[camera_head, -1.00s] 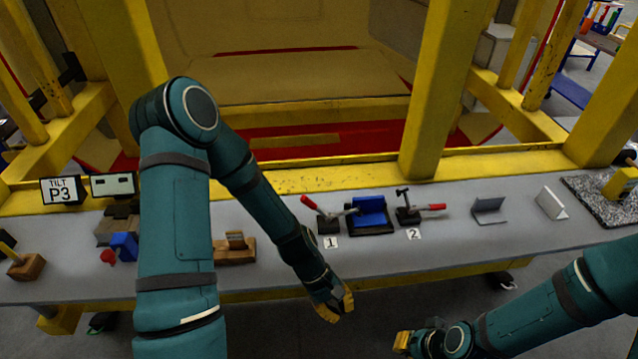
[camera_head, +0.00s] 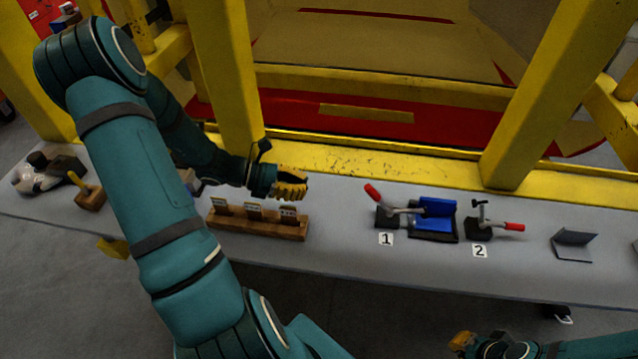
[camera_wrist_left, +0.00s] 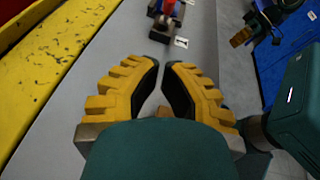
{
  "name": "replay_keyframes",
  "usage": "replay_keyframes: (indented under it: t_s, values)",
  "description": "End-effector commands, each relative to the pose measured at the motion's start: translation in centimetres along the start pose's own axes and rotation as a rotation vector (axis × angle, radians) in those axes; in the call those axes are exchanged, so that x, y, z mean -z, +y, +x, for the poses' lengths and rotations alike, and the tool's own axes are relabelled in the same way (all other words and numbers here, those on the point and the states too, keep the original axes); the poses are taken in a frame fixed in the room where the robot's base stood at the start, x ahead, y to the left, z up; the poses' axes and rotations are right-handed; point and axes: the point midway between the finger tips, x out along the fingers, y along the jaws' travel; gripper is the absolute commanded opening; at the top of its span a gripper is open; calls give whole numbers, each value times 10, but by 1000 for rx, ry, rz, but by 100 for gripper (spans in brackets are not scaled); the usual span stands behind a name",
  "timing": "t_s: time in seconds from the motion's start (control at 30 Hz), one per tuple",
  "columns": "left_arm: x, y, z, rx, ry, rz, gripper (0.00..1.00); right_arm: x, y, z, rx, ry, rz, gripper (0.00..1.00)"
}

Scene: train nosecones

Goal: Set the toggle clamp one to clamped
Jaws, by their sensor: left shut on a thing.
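Toggle clamp one (camera_head: 386,213) stands on the grey bench beside the label 1 (camera_head: 386,239). Its red handle (camera_head: 374,194) tilts up to the left and its metal arm points right toward a blue block (camera_head: 437,207). My left gripper (camera_head: 292,184) is above the bench, left of the clamp and apart from it. In the left wrist view the clamp shows beyond the fingertips (camera_wrist_left: 161,66). The yellow fingers are shut, with a small brownish patch between them that I cannot identify. My right gripper (camera_head: 462,341) is low at the front, its jaws unclear.
Toggle clamp two (camera_head: 480,230), with a red handle, stands right of the blue block. A wooden rack (camera_head: 255,224) with dark plates lies below my left gripper. A grey bracket (camera_head: 574,245) is farther right. Yellow frame posts (camera_head: 548,90) rise behind the bench.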

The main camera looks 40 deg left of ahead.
Motion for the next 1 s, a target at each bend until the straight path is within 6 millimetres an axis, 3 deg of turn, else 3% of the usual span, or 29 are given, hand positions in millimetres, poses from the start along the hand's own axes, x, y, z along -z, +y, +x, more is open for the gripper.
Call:
replay_keyframes:
  t_s: [0.47, 0.7, 1.0]
  values:
    - [1, -2, 92, 7, -1, -2, 0, -1, 3, 9, -2, 0, 0, 0]
    - [-23, -1, 111, 4, 2, 2, 0, -1, 2, 6, -2, 0, 0, 0]
    - [-28, -1, 116, 3, 2, 0, 0, -1, 2, 6, -1, 0, -1, 0]
